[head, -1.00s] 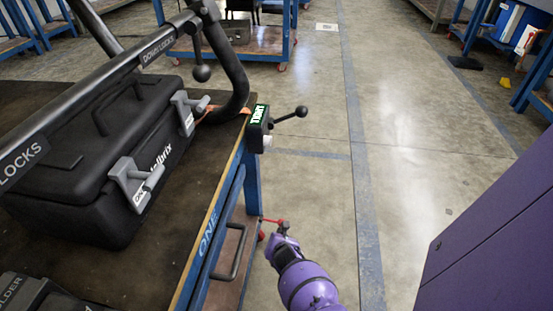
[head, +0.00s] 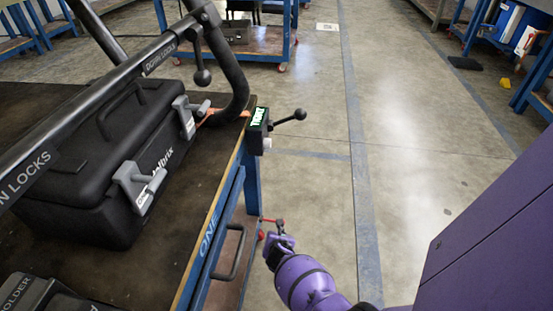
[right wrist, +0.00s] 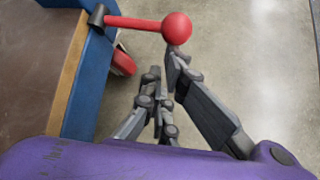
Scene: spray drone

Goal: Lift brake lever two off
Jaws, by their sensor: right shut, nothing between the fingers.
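A red brake lever (head: 270,221) with a ball end sticks out from the blue leg of the table's right side, low down. I cannot read a number on it. In the right wrist view the lever's red rod (right wrist: 140,23) runs sideways from a dark collar to the red ball (right wrist: 177,27). My right gripper (head: 281,238) is just below the lever in the head view. In the right wrist view my right gripper (right wrist: 165,66) is shut and empty, with its tips just below the ball; I cannot tell whether they touch it. My left gripper is out of view.
The table (head: 190,235), marked ONE, holds a black case (head: 100,170) and black tube frame. A box with a green display (head: 259,117) and a black ball lever (head: 290,116) sits on its edge. A purple panel (head: 490,240) stands at right. The floor between is clear.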

